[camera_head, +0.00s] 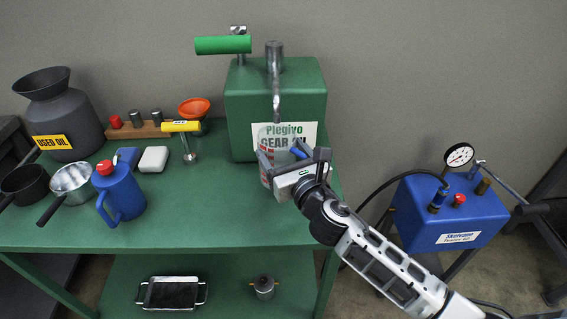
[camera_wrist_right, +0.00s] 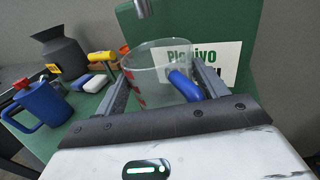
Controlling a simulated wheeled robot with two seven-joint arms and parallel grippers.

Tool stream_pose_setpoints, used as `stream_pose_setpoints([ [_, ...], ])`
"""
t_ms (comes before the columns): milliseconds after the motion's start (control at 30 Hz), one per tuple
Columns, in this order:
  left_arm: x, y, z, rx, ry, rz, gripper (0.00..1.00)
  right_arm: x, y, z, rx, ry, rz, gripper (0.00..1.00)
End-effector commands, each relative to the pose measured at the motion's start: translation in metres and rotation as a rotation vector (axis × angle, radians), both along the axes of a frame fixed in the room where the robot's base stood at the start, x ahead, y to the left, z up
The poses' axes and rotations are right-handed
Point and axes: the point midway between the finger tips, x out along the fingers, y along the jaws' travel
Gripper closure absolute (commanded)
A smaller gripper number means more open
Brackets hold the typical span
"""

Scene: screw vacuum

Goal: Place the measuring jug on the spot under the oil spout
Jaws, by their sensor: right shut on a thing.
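The clear measuring jug (camera_head: 265,145) with red markings and a blue handle stands in front of the green gear oil box (camera_head: 240,105), below the metal spout (camera_head: 276,85). In the right wrist view the jug (camera_wrist_right: 150,75) is between the two fingers, and the spout tip (camera_wrist_right: 143,8) shows just above its rim. My right gripper (camera_head: 292,160) is shut on the jug by its blue handle (camera_wrist_right: 186,86). The gripper hides the jug's base, so I cannot tell whether it touches the bench. The spot under the spout is hidden. My left gripper is not in view.
The green bench (camera_head: 205,215) holds a blue jug (camera_head: 122,192), two pans, a white block (camera_head: 153,159), a yellow-handled tool (camera_head: 184,138) and a used oil can (camera_head: 65,112) to the left. A blue vacuum tester (camera_head: 435,215) stands at the right. The bench's front middle is clear.

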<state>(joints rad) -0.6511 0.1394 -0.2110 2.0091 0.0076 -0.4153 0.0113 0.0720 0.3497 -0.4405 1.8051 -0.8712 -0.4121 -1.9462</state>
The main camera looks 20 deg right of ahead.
Motion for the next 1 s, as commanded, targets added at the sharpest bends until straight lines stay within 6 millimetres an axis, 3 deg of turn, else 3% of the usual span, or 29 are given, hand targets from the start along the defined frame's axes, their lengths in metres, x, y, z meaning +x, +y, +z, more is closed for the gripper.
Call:
stream_pose_setpoints([
  [200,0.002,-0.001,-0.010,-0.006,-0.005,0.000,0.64,-0.001,0.000,-0.033,0.002,0.003,-0.001,0.56],
  [367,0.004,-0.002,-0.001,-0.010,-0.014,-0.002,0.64,-0.001,0.000,-0.031,-0.001,0.001,0.000,0.56],
  [600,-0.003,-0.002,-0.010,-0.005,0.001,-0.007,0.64,-0.001,0.000,-0.036,-0.001,0.001,0.000,0.56],
  [633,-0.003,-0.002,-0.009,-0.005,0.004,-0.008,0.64,-0.001,0.000,-0.036,-0.001,0.002,0.000,0.23],
  [700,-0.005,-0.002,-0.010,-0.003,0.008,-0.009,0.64,-0.001,0.000,-0.035,-0.001,0.003,0.000,0.06],
  [1000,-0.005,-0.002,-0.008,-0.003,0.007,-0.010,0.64,-0.001,0.000,-0.033,0.000,0.002,0.000,0.06],
])
